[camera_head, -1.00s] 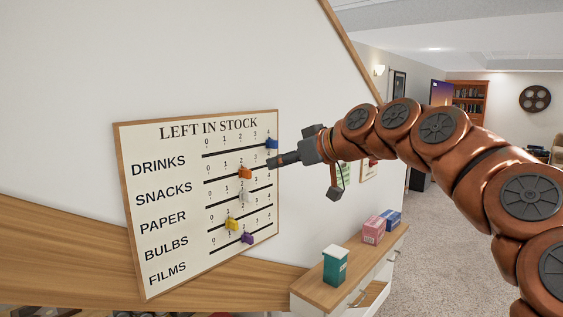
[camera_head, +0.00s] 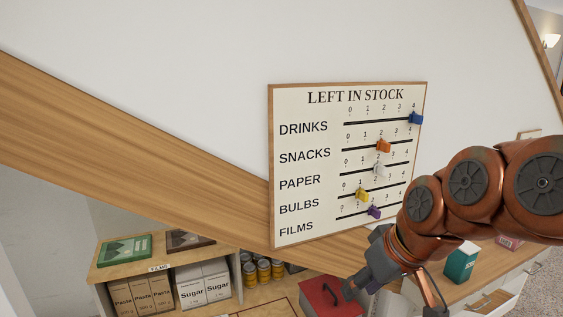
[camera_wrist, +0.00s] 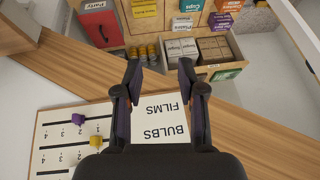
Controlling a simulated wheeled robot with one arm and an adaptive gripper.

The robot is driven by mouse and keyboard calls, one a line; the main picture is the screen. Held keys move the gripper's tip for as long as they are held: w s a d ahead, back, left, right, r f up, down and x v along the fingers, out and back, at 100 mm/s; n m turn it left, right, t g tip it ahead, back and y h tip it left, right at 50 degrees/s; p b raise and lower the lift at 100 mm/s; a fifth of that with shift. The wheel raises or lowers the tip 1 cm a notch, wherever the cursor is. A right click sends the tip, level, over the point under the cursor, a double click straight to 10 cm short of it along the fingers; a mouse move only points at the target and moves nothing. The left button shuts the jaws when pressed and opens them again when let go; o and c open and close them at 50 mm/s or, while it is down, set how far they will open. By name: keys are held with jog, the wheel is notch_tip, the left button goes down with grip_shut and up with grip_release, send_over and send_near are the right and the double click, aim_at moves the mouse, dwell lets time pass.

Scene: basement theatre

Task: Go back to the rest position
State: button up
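The LEFT IN STOCK board (camera_head: 308,185) hangs on the white wall. Its blue DRINKS slider (camera_head: 416,118) is at the right end, by 4. The orange SNACKS slider (camera_head: 383,146) and the white PAPER slider (camera_head: 379,170) are around 2. The yellow BULBS slider (camera_head: 361,195) is near 1, and the purple FILMS slider (camera_head: 374,212) near 2. My gripper (camera_head: 352,290) is below the board's lower right, pointing down and left, apart from the sliders. In the wrist view its two fingers (camera_wrist: 160,72) are spread with nothing between them.
A white cabinet with a wooden top (camera_head: 475,275) stands at right, bearing a teal box (camera_head: 461,262). Below the sloping wooden trim (camera_head: 130,130) are shelves with Sugar boxes (camera_head: 204,283), cans and a red box (camera_head: 318,297). The wall left of the board is clear.

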jog(key=s+d+f+m+g+h, duration=0.1)
jog(key=s+d+f+m+g, duration=0.1)
jog(key=s+f, duration=0.5)
jog(key=s+d+f+m+g+h, duration=0.2)
jog(key=s+f, duration=0.5)
jog(key=s, duration=0.6)
jog(key=shift+d+g, duration=0.2)
jog(key=shift+g, duration=0.7)
